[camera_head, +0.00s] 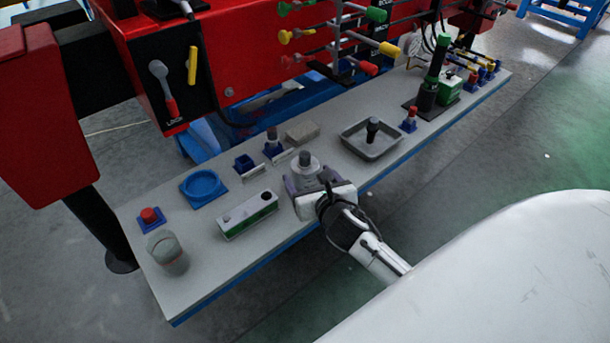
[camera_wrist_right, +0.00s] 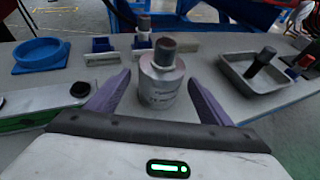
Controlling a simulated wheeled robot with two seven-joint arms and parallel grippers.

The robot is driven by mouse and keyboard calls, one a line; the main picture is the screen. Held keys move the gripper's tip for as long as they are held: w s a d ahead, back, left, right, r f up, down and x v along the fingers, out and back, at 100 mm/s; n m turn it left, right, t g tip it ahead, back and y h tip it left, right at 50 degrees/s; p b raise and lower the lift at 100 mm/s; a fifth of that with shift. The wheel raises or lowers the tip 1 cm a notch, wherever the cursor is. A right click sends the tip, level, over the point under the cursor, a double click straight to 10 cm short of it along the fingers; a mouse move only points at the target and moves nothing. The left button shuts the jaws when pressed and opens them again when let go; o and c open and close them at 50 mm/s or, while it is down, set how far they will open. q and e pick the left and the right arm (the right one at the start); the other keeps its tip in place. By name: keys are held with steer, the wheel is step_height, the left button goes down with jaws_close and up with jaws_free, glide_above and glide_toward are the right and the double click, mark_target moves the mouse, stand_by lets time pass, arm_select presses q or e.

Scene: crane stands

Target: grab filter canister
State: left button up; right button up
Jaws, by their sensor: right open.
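The filter canister (camera_head: 306,171) is a grey-white cylinder with a dark cap, standing upright on the grey bench. In the right wrist view the canister (camera_wrist_right: 162,88) stands just beyond and between the two purple fingers. My right gripper (camera_head: 304,182) is open over the bench's near edge, its fingers on either side of the canister with gaps visible. In the right wrist view the gripper (camera_wrist_right: 155,95) holds nothing. My left gripper is not in view.
A white-green box (camera_head: 247,215) stands left of the gripper. A blue round dish (camera_head: 203,187) and a clear jar (camera_head: 168,252) are farther left. A metal tray (camera_head: 371,142) with a dark-handled item lies right. Small blue holders (camera_head: 245,166) stand behind the canister.

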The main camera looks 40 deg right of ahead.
steer(key=x, duration=0.3)
steer(key=shift+w+f, duration=0.15)
steer(key=shift+w, duration=0.2)
steer(key=c, duration=1.4)
steer(key=shift+d, duration=0.1)
steer(key=shift+c, duration=0.5)
